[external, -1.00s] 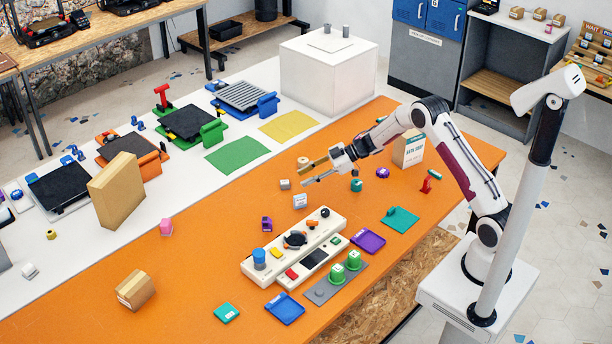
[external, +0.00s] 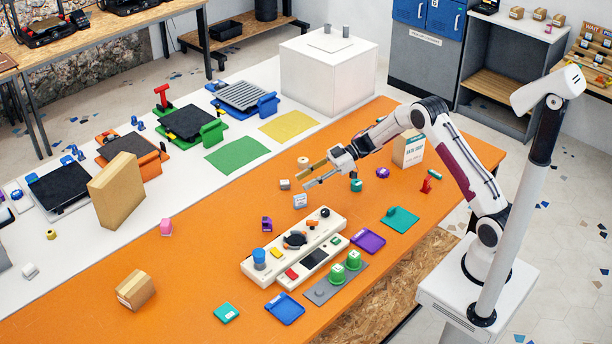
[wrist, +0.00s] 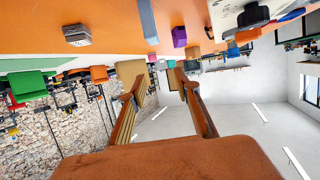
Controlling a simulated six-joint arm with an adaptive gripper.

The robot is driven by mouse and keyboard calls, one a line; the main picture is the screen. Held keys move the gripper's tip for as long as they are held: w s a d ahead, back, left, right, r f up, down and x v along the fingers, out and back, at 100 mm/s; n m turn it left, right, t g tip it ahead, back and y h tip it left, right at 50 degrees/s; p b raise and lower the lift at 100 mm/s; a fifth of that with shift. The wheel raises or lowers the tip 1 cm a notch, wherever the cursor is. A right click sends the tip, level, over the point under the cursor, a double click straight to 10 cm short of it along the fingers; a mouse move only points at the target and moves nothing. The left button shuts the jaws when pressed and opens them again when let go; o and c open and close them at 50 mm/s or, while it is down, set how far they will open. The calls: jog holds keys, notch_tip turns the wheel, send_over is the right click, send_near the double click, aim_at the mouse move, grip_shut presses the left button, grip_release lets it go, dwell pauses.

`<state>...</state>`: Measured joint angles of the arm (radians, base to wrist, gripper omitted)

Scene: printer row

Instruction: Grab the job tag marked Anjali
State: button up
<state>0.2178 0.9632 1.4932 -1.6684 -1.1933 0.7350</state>
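Several small blocks and flat tags lie on the orange table; I cannot read the name Anjali on any of them. A small pale block with a printed label (external: 300,201) stands just below and in front of my gripper (external: 302,181). My gripper is open, its two fingers apart with nothing between them, a little above the table. In the wrist view the open fingers (wrist: 153,84) show with a gap between them. A blue-grey block (wrist: 148,22) and a purple block (wrist: 179,36) show beyond them.
A cream control panel (external: 295,245) stands in front of the gripper. Flat blue (external: 285,308), purple (external: 368,240) and teal (external: 400,219) pieces lie nearby. A grey block (external: 285,184) sits left of the fingers. A cardboard box (external: 136,290) stands at front left.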

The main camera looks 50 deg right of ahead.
aim_at(304, 194)
jog(key=shift+f, duration=1.35)
jog(key=shift+f, duration=0.1)
jog(key=shift+f, duration=0.45)
notch_tip(304, 194, down, 3)
jog(key=shift+r, duration=0.2)
jog(key=shift+x, duration=1)
jog(key=shift+w+a+f, duration=0.1)
jog(key=shift+w+a, duration=0.1)
jog(key=shift+a, duration=0.25)
grip_shut()
